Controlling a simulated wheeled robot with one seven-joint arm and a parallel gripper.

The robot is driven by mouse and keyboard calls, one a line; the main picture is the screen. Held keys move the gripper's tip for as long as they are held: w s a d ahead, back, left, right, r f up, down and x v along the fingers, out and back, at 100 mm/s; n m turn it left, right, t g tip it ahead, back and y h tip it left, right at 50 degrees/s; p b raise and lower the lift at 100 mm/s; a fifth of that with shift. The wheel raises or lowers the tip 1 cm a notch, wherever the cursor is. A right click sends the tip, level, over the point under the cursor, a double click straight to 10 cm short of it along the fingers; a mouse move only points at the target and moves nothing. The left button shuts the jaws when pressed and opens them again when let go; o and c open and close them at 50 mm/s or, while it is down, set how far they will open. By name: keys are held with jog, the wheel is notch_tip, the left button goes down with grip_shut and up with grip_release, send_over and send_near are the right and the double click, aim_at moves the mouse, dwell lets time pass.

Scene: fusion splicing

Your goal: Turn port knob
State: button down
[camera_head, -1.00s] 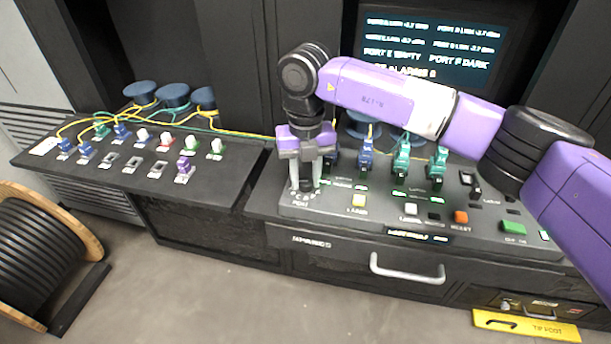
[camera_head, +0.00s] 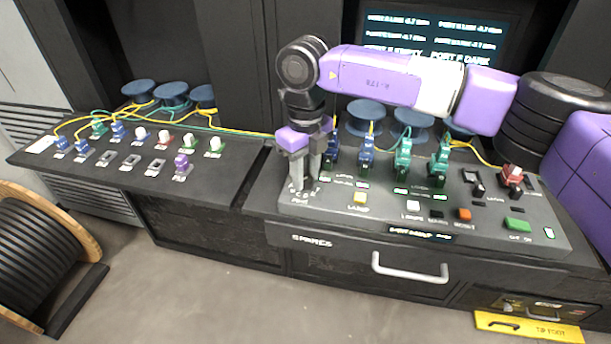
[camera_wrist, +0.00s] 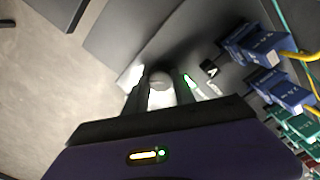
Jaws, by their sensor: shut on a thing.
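The port knob (camera_wrist: 161,80) is a small pale round knob at the left end of the dark splicing console. It shows between my fingers in the wrist view; in the head view my fingers hide most of it. My gripper (camera_head: 304,184) points straight down at the console's left end, and its two fingers are closed on the knob from both sides. In the wrist view my gripper (camera_wrist: 162,92) has the knob between its fingertips. Its marked pointer direction cannot be made out.
Blue connectors (camera_head: 366,152) and green connectors (camera_head: 403,157) with cables stand just right of my gripper. A patch shelf (camera_head: 215,174) lies left. A screen (camera_head: 440,45) stands behind.

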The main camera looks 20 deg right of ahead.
aim_at(305, 178)
jog(key=n+b, duration=0.1)
jog(key=n, duration=0.4)
jog(key=shift+n, duration=0.3)
jog(key=n, duration=0.5)
jog(key=shift+r, duration=0.1)
jog(key=shift+n, duration=0.4)
jog(key=c, duration=1)
grip_release()
jog(key=shift+c, duration=0.2)
notch_tip(305, 178, up, 8)
jog(key=shift+f+b, duration=0.1)
jog(key=shift+b, duration=0.35)
